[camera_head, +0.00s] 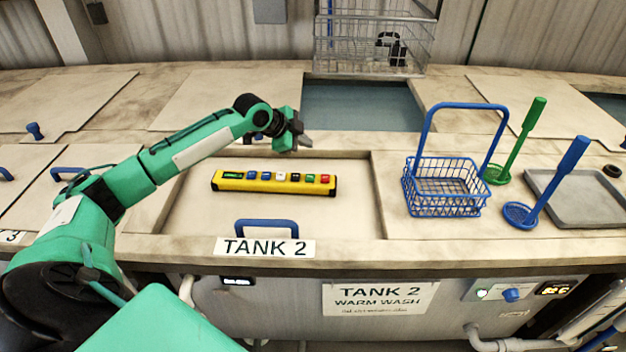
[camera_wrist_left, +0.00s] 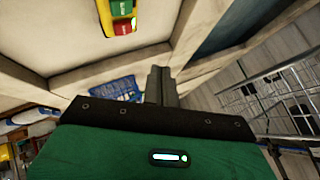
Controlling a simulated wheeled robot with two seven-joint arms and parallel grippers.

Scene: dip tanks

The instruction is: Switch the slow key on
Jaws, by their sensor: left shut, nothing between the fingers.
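A yellow key box (camera_head: 262,186) with black ends lies on the recessed lid of tank 2. It has a small dark display with green marks at its left end, then a row of blue, white, green and red keys. I cannot read which key is the slow key. In the left wrist view, one end of the key box (camera_wrist_left: 114,27) shows at the top, with a red and a green key. My left gripper (camera_head: 305,140) is shut and empty, above and behind the box's right half, apart from it. Its closed fingers show in the wrist view (camera_wrist_left: 162,85).
A blue lid handle (camera_head: 266,223) stands in front of the box. A blue wire basket (camera_head: 446,188) with a tall handle stands to the right, beside green (camera_head: 516,150) and blue (camera_head: 552,180) long-handled tools and a grey tray (camera_head: 585,207). A wire rack (camera_head: 340,45) stands behind open water.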

